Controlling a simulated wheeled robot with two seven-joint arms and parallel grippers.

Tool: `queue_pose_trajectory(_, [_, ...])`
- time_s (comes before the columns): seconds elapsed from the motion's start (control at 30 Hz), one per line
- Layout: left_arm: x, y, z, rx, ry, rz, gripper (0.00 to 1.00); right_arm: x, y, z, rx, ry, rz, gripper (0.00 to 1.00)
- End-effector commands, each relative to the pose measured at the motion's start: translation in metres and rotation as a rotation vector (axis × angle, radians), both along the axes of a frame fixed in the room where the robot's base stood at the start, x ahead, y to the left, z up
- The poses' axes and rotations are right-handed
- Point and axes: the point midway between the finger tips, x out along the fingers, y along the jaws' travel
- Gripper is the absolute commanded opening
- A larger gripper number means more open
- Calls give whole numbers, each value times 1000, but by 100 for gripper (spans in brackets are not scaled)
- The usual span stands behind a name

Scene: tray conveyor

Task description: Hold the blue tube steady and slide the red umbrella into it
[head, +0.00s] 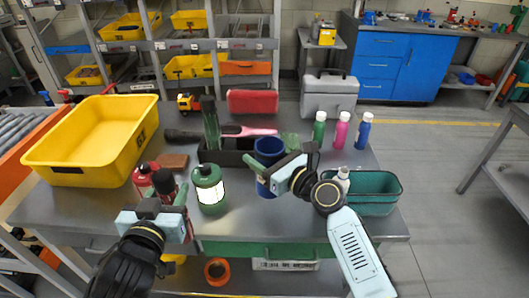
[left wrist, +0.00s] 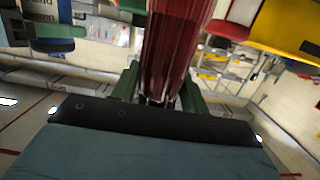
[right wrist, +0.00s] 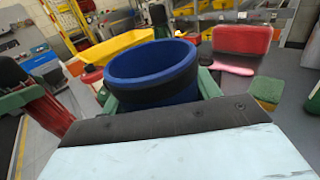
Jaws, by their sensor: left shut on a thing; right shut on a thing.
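The blue tube (head: 269,151) stands upright, open end up, at the table's front. My right gripper (head: 264,170) is shut around its side. In the right wrist view the tube's round opening (right wrist: 153,72) faces up and the green fingers flank it. The red umbrella (left wrist: 178,45) is pleated and held between the green fingers of my left gripper (left wrist: 158,92). It also shows at the left of the right wrist view (right wrist: 47,115), apart from the tube. In the head view my left gripper (head: 178,200) is left of the tube and largely hides the umbrella.
A green jar (head: 209,188) with a white label stands between my grippers. A dark holder (head: 232,145) is behind the tube, and a teal bin (head: 376,205) is to its right. A yellow bin (head: 75,177), a red bottle (head: 142,178) and several coloured bottles also stand on the table.

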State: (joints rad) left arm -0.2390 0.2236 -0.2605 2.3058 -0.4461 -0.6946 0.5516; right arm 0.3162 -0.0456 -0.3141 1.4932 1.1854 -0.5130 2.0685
Motion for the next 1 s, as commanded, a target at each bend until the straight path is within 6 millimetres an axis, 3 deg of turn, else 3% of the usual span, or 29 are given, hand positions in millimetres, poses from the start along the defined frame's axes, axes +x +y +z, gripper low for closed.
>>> queue_pose_trajectory(0.53, [0, 0, -45, 0, -3, 0, 0, 0, 0, -58, 1, 1, -1, 37])
queue_pose_trajectory(1.0, [0, 0, -48, 0, -3, 0, 0, 0, 0, -62, 1, -1, 0, 37])
